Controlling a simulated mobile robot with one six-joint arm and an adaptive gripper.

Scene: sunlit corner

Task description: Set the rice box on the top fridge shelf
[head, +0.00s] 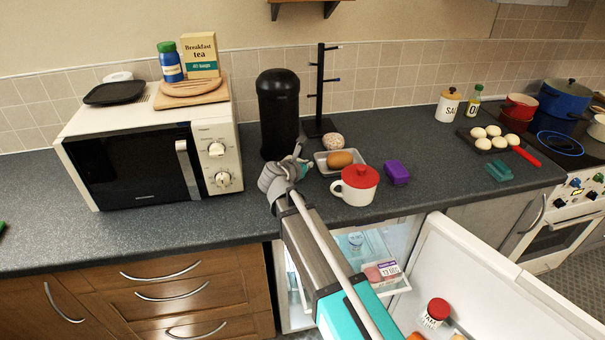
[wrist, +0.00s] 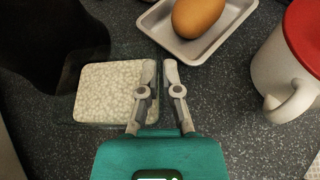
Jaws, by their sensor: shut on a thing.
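The rice box, a pale box with a speckled, grain-like top (wrist: 105,92), sits on the dark worktop in the wrist view. My gripper (wrist: 160,85) is at its right edge, with one finger over that edge and the other just outside it; the jaws are shut on the box's edge. In the head view my gripper (head: 288,165) is low over the worktop, and I cannot make out the box clearly there. The fridge (head: 410,230) stands open under the worktop.
A black bin (head: 279,110) stands behind my gripper. A grey tray with a brown egg-shaped item (head: 340,159), a red-lidded white mug (head: 357,185) and a purple box (head: 397,173) are to the right. The open fridge door (head: 480,270) juts out at lower right.

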